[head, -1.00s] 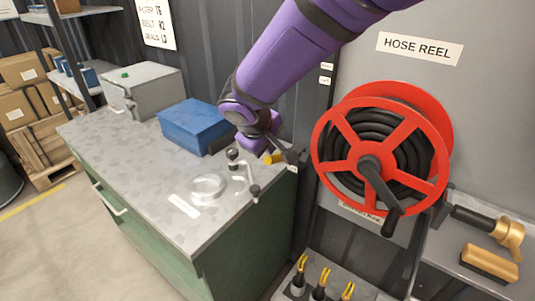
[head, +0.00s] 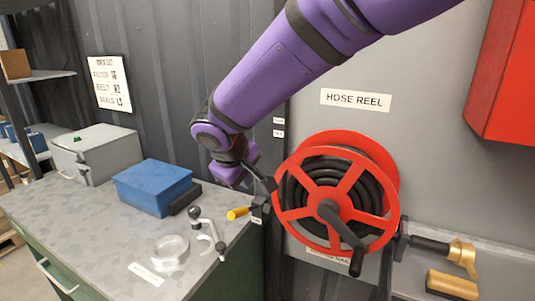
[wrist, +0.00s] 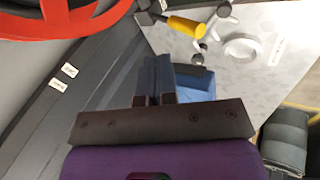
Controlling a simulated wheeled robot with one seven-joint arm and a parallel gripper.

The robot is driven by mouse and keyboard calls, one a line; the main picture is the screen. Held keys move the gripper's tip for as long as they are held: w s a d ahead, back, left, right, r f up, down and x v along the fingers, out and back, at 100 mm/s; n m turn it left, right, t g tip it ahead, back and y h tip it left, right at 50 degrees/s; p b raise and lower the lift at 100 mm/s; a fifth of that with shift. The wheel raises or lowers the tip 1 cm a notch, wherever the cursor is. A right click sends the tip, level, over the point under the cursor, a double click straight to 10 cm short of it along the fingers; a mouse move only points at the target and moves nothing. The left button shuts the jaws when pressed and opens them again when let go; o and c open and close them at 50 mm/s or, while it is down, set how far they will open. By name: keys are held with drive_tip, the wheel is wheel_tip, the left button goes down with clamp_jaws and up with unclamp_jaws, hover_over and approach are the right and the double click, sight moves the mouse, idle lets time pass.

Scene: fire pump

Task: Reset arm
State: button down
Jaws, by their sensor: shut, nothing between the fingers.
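My gripper (wrist: 154,78) is shut and empty; its two dark fingers lie together in the wrist view. In the head view my purple arm reaches down from the top right. Its wrist end hangs above the right back corner of the grey-topped workbench (head: 110,222), left of the red hose reel (head: 293,213).
A blue box (head: 152,188), a grey case (head: 98,152), a clear ring (head: 171,249) and a dark lever fitting (head: 207,228) stand on the bench. A red cabinet (head: 505,85) is on the wall at right. A brass-ended tool (head: 460,254) lies on the right ledge.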

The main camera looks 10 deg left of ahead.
drive_tip(key=s+d+r+m, duration=0.15)
drive_tip(key=d+r, duration=0.25)
drive_tip(key=d, duration=0.5)
drive_tip(key=s+d+r+m+g, duration=0.1)
drive_tip(key=d+r+m, duration=0.25)
drive_tip(key=d, duration=0.55)
drive_tip(key=s+d+r+m, duration=0.1)
drive_tip(key=d+r, duration=0.3)
drive_tip(key=d, duration=0.5)
drive_tip(key=s+d+m+y, duration=0.1)
drive_tip(key=s+d+m, duration=0.5)
drive_tip(key=s+d, duration=0.9)
drive_tip(key=shift+s+t, duration=0.3)
drive_tip(key=shift+s, duration=1.6)
drive_tip(key=shift+f, duration=0.1)
